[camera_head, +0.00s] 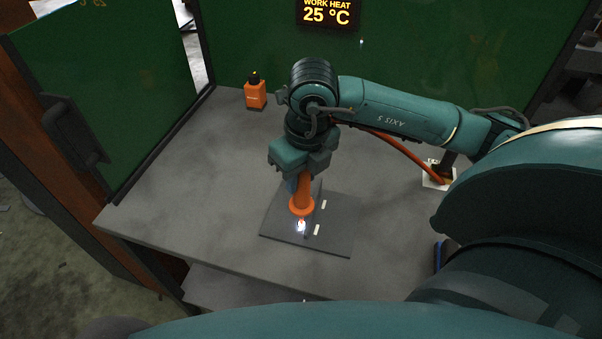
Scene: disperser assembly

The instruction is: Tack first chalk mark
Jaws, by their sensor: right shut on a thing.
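My right gripper (305,168) is shut on an orange torch (302,204), which points down at a dark plate (335,238) on the grey table. A bright white glow (301,226) shows at the torch's tip, on or just above the plate. Two short pale chalk marks show on the plate: a near one (317,230) just right of the glow, and a farther one (323,204). A line or seam seems to run between the torch and the marks. The torch and gripper hide part of the plate. My left gripper is not in view.
An orange bottle with a black cap (255,95) stands at the back left. A hose (405,155) runs from the torch area to a white-based stand (438,178) at the right. Green screens close the back and left. The table's left part (180,210) is clear.

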